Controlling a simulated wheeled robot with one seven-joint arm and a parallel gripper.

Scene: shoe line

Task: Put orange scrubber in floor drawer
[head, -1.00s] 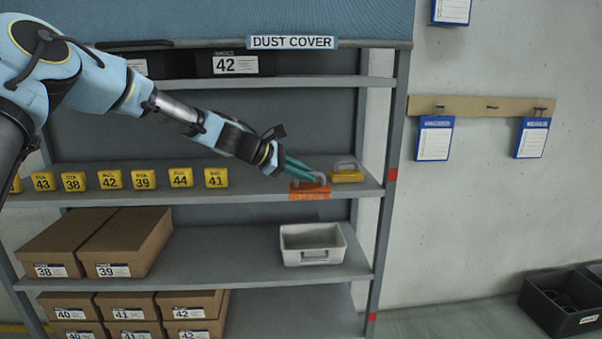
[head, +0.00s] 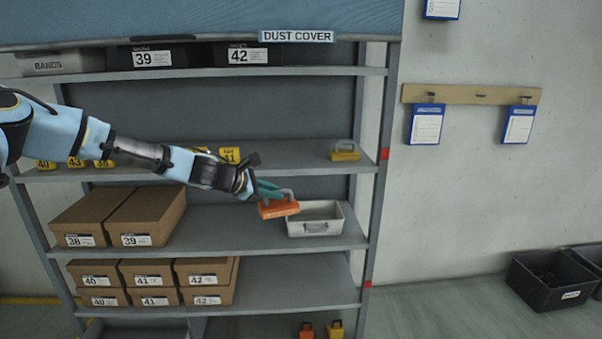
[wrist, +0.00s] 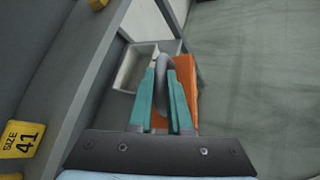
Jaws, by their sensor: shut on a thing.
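The orange scrubber (head: 279,209) is a block with a grey loop handle. My gripper (head: 270,189) has teal fingers shut on that handle and holds the scrubber in the air in front of the shelf unit. In the head view it is just left of the grey-white bin (head: 314,228) on the middle shelf. In the wrist view the orange scrubber (wrist: 186,88) shows beside the teal fingers of my gripper (wrist: 165,88). At the bottom of the head view, an orange item (head: 306,331) and a yellow item (head: 335,329) are partly cut off.
A yellow scrubber (head: 345,152) stands on the shelf above. Brown shoe boxes (head: 147,217) fill the left of the shelves below. A black crate (head: 552,281) is on the floor at right. The floor (head: 440,300) between shelf and crate is clear.

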